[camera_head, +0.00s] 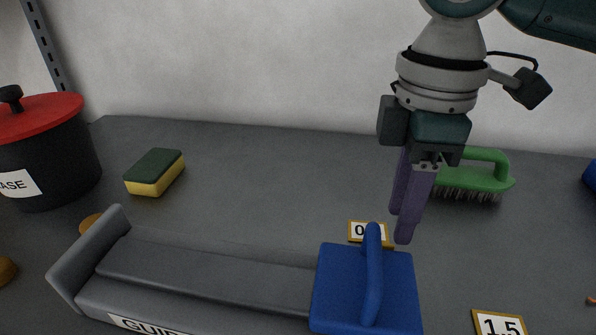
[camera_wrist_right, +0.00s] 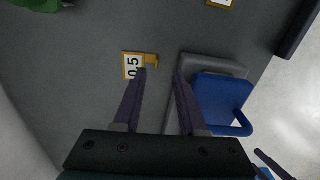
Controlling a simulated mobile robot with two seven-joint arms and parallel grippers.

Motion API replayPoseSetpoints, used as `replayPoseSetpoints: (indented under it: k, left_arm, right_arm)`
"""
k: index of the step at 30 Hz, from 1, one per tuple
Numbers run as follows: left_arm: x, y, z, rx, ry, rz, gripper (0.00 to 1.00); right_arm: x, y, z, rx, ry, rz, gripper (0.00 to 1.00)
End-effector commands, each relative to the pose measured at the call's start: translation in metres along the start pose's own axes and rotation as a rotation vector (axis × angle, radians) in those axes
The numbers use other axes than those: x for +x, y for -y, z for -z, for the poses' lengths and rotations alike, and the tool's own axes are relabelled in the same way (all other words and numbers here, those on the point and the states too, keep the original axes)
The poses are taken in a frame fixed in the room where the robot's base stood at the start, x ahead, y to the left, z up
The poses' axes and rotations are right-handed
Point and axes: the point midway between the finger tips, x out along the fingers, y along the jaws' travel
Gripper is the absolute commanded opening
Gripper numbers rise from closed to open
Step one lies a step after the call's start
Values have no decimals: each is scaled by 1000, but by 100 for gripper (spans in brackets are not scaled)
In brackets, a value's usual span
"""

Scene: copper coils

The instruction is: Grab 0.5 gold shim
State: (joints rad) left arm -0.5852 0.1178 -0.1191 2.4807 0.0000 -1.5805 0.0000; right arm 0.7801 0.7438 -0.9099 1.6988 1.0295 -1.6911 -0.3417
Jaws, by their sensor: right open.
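The 0.5 gold shim, a small gold-framed tag with a white label, lies flat on the dark tabletop. In the head view the shim (camera_head: 370,232) is partly hidden behind the blue handled block. In the right wrist view the shim (camera_wrist_right: 132,67) reads 0.5 and has a gold tab on its right side. My right gripper (camera_head: 399,226) points down with its purple fingers apart and empty, near the shim. In the right wrist view the open right gripper (camera_wrist_right: 160,73) has its left fingertip beside the tab. The exact height above the table is unclear.
A grey guide (camera_head: 200,275) carries the blue block (camera_head: 335,285) close to the shim. A green brush (camera_head: 475,180) stands behind my right gripper. A 1.5 tag (camera_head: 498,323), a sponge (camera_head: 155,172) and a black pot with a red lid (camera_head: 45,150) are farther off.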

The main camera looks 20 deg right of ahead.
Motion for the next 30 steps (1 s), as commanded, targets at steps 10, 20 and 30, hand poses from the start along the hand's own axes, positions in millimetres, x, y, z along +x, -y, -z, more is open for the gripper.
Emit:
replayPoseSetpoints:
  k: [10,20,30]
  left_arm:
    - [13,-2,-4,-3,-1,-3,92]
    - [13,-1,-2,0,-4,-1,92]
    - [13,1,-2,7,-4,5,92]
  right_arm:
    - [48,-3,4,-2,0,0,41]
    - [54,-4,4,-2,-1,-2,40]
    - [54,-4,4,-2,-1,-2,2]
